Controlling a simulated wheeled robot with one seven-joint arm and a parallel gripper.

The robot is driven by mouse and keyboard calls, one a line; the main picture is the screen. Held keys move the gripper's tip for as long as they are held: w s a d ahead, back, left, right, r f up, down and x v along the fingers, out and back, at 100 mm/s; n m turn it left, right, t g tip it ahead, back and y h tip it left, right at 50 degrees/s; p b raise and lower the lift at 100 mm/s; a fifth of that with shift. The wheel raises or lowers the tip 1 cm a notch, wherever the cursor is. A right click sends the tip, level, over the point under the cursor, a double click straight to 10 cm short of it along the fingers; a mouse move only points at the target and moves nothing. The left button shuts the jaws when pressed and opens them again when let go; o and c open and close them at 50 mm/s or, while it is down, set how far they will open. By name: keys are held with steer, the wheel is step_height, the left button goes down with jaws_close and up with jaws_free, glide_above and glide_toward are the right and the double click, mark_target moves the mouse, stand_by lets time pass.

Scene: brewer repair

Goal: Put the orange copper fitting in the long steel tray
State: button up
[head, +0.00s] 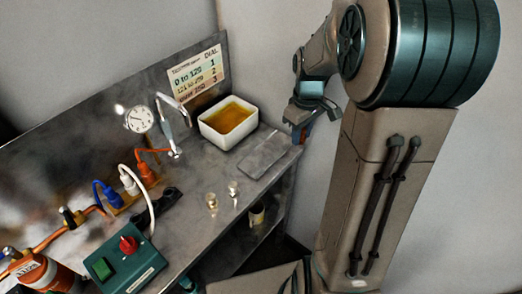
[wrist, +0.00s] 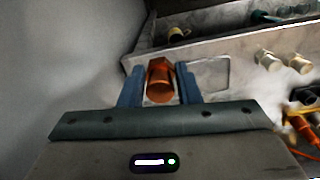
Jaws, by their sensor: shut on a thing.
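The orange copper fitting (wrist: 160,80) sits between the two blue fingers of my gripper (wrist: 160,90) in the wrist view. The gripper is shut on it. In the head view my gripper (head: 303,130) hangs at the bench's right end, and the fitting is too small and covered there to make out clearly. The long steel tray (head: 263,155) is a shallow grey rectangle lying on the bench, just left of my gripper. In the wrist view the tray (wrist: 208,75) shows behind and right of the fitting, partly hidden by a finger. I cannot tell the fitting's height above the bench.
A white basin (head: 227,128) of amber liquid stands behind the tray. Two small pale brass fittings (head: 211,201) (head: 233,188) stand in front of it. A lower shelf holds a small cup (head: 257,214).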

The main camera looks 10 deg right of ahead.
steer(key=p, duration=0.2)
glide_above(263, 158)
steer(key=f, duration=0.6)
steer(key=shift+d+f, duration=0.2)
steer(key=shift+a+f, duration=0.15)
steer(key=shift+f, duration=1.95)
steer(key=shift+f, duration=0.15)
steer(key=o, duration=1)
